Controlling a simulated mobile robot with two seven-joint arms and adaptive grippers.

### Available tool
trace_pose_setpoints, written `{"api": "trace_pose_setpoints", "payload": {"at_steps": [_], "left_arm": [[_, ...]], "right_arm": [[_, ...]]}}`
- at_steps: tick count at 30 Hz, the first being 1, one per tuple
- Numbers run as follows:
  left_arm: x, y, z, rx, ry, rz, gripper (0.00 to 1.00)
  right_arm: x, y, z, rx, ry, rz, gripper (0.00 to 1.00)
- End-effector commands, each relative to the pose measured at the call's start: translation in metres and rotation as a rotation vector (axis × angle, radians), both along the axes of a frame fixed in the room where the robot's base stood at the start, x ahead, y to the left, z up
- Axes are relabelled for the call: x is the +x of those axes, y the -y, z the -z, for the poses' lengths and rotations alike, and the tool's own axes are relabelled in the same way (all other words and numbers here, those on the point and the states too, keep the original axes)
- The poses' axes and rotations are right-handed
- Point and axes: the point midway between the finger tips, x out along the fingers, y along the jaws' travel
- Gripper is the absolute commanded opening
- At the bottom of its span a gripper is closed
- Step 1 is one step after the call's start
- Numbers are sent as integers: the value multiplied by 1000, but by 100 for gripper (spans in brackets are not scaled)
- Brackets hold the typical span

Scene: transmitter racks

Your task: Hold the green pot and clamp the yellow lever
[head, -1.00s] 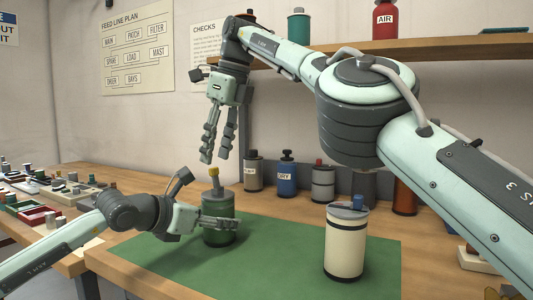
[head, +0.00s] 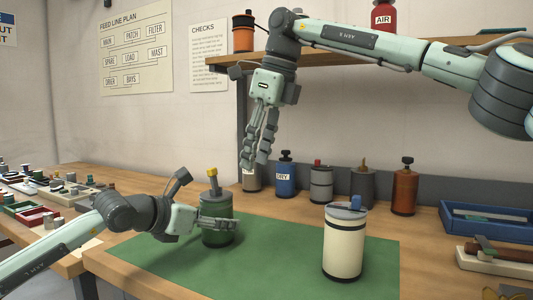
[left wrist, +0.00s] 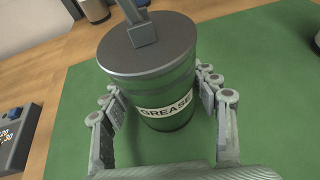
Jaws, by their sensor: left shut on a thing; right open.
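The green pot (head: 217,232) stands upright on the green mat (head: 290,267), with the yellow lever (head: 212,172) sticking up from its lid. My left gripper (head: 228,225) is shut around the pot's side. In the left wrist view the pot (left wrist: 160,75) sits between the left gripper's fingers (left wrist: 168,122) and bears a GREASE label; the lever's yellow part is out of that view. My right gripper (head: 254,166) is open and empty, pointing down, above and to the right of the yellow lever, apart from it.
Several cans, including a blue one (head: 286,180) and a brown one (head: 404,192), line the back. A shelf (head: 400,52) runs above. A blue tray (head: 485,222) lies at right.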

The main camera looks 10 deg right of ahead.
Motion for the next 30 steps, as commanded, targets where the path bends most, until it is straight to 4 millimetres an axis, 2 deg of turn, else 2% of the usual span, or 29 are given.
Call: {"api": "trace_pose_setpoints", "payload": {"at_steps": [6,17,20,25,30], "left_arm": [[-1,1,0,0,-2,1,15],[-1,1,0,0,-2,1,15],[-1,1,0,0,-2,1,15],[-1,1,0,-1,-1,1,15],[0,1,0,0,-2,1,15]], "right_arm": [[-11,16,0,-1,0,0,41],[-12,16,-1,-1,1,-1,41],[-5,8,-9,8,15,-2,41],[18,-21,-33,41,54,-6,41],[33,-44,-46,77,65,-4,41]]}}
